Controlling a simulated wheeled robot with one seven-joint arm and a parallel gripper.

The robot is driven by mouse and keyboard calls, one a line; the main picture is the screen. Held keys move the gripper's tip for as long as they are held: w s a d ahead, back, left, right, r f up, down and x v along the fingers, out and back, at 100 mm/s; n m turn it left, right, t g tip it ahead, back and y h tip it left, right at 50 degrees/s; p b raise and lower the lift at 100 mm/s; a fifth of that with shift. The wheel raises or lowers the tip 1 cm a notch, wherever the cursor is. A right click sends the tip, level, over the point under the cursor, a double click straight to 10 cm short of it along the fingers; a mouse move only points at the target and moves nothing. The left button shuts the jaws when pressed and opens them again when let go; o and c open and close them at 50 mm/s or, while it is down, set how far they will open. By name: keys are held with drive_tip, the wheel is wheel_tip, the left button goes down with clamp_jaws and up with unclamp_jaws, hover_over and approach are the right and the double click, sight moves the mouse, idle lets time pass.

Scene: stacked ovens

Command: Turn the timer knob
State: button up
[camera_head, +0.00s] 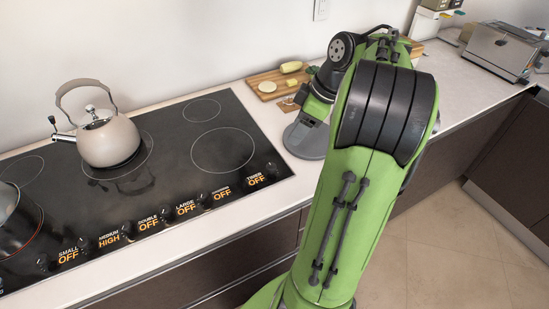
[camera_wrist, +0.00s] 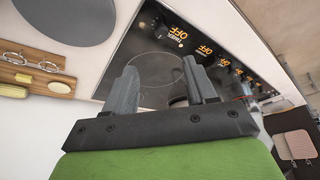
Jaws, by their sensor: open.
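The timer knob (camera_head: 269,171) is a small black knob at the right end of the row on the black cooktop (camera_head: 170,205). Its orange label reads TIMER OFF. In the wrist view the timer knob (camera_wrist: 159,21) is near the top, beyond the fingertips, with its label upside down. My gripper (camera_wrist: 159,66) is open, with nothing between its two grey fingers. The fingers are apart from the knob, over the cooktop's picture area. In the head view my arm covers the right side, and the fingers are not clearly made out.
Several other knobs line the cooktop's front edge; medium reads HIGH. A kettle (camera_head: 108,140) stands on the cooktop and a dark pot (camera_head: 18,222) at its left edge. A cutting board (camera_head: 264,90) with food lies on the counter behind. A toaster (camera_head: 502,50) stands far right.

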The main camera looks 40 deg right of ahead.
sight(272, 166)
drive_tip(key=b+x, duration=0.7)
drive_tip(key=x, duration=0.8)
drive_tip(key=shift+w+a+f, duration=0.1)
drive_tip(key=shift+a+f, duration=0.15)
drive_tip(key=shift+f, duration=0.1)
clamp_jaws()
